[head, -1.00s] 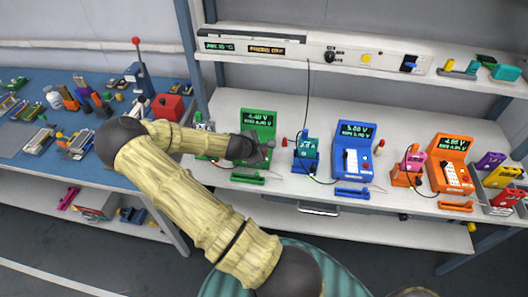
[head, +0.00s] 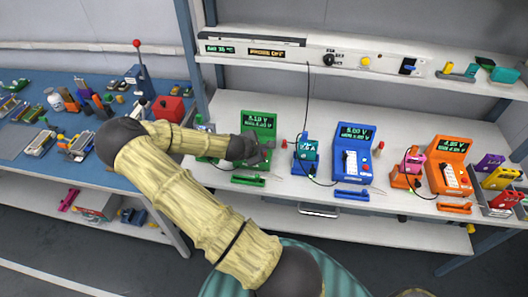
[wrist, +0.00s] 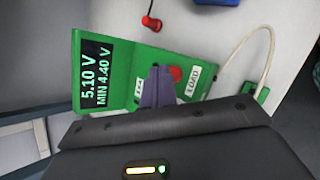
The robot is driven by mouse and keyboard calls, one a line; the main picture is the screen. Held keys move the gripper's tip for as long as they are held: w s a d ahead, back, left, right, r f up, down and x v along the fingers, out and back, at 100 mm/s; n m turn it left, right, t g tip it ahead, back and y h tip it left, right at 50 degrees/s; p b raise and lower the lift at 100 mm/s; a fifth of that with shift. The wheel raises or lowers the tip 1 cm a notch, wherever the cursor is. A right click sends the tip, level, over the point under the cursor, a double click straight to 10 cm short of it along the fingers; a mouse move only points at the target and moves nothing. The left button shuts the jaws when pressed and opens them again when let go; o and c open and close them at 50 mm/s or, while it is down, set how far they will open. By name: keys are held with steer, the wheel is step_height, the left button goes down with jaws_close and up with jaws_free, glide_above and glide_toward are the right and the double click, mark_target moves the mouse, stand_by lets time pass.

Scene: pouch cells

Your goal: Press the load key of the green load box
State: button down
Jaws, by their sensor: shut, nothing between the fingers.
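The green load box (head: 262,119) stands on the light bench, partly hidden by my arm in the head view. In the wrist view, the box (wrist: 122,62) has a dark display (wrist: 97,72) reading 5.10 V and MIN 4.40 V. A round red key (wrist: 176,74) shows on its face beside a white LOAD label (wrist: 194,82). My gripper (wrist: 158,70) is shut and empty, its fingertips just left of the red key in the picture. I cannot tell whether they touch the box. My gripper (head: 268,148) also shows in front of the box in the head view.
A blue box (head: 353,145) and an orange box (head: 449,165) stand to the right, with cell holders and cables between them. A green bar (head: 248,181) lies in front of the green box. A shelf panel (head: 300,47) runs above. A blue table (head: 85,167) is at left.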

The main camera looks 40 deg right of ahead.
step_height(320, 180, up, 6)
steer(key=p, duration=0.4)
steer(key=shift+p, duration=0.35)
stand_by(0.4)
steer(key=s+a+r+m+y, duration=0.3)
steer(key=s+a+r+m, duration=0.1)
steer(key=a, duration=0.5)
steer(key=s+a+r+m+y, duration=0.3)
steer(key=s+a+r+m, duration=0.1)
steer(key=a+r, duration=0.3)
steer(key=s+a+r+m+y, duration=0.2)
steer(key=s+a+r+m, duration=0.2)
steer(key=a, duration=0.7)
steer(key=shift+s+a+r+y, duration=0.3)
steer(key=shift+a+r+y, duration=0.1)
steer(key=shift+r, duration=0.25)
